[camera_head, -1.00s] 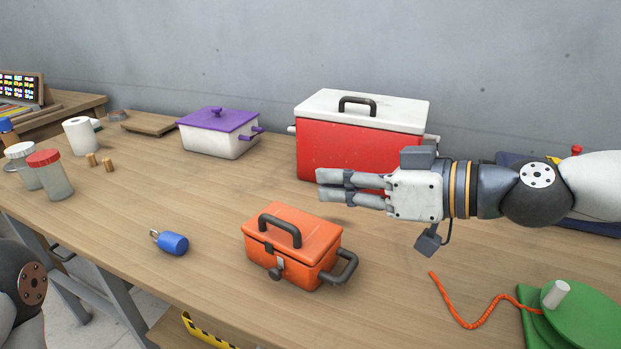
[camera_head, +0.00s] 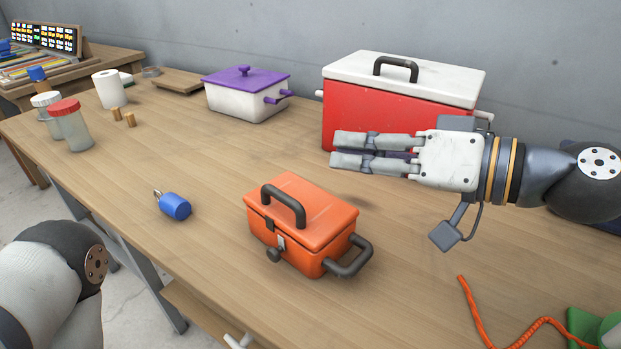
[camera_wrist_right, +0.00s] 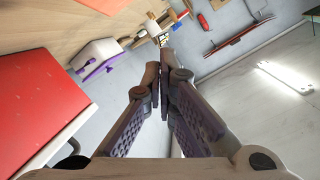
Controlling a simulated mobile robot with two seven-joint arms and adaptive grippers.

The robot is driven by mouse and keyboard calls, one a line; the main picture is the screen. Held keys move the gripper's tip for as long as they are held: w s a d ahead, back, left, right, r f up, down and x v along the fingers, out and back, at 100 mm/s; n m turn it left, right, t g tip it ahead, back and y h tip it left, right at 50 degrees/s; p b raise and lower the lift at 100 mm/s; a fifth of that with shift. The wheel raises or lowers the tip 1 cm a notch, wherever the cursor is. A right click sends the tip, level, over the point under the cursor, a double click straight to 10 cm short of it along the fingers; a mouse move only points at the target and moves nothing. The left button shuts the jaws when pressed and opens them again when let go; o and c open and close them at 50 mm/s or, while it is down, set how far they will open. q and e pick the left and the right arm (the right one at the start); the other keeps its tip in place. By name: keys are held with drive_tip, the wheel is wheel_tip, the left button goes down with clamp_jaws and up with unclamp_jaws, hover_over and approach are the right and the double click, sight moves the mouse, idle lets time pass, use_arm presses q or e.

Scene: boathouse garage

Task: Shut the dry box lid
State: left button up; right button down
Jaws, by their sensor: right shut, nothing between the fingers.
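The orange dry box (camera_head: 302,228) stands on the workbench in the head view, with a dark handle on its lid, another handle at its right end and a latch on its front. Its lid (camera_head: 325,212) lies down on the body, with no clear gap showing. My right gripper (camera_head: 337,149) is above and behind the box, apart from it, with its fingers pointing left in front of the red cooler. Its fingers are shut and empty; they also show together in the wrist view (camera_wrist_right: 163,78). My left forearm shows at the lower left, but its gripper is out of view.
The red cooler (camera_head: 350,115) with a white lid stands behind my right gripper. A white pot with a purple lid (camera_head: 245,95), a blue padlock-like item (camera_head: 175,206) and jars (camera_head: 72,128) are to the left. An orange cord (camera_head: 480,315) lies at the right front.

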hover_over(308, 211)
drive_tip(key=w+d, duration=0.1)
drive_tip(key=shift+w+f+b, duration=0.2)
drive_tip(key=shift+f+b, duration=0.15)
drive_tip(key=shift+f, duration=0.65)
drive_tip(key=shift+s+a+f, duration=0.35)
drive_tip(key=shift+s+f, duration=0.15)
drive_tip(key=shift+f, duration=0.3)
use_arm(q)
drive_tip(key=shift+s+f, duration=0.65)
drive_tip(key=shift+f, duration=0.15)
use_arm(e)
drive_tip(key=shift+s+a+f, duration=0.2)
drive_tip(key=shift+s+f, duration=0.05)
drive_tip(key=shift+f, duration=0.1)
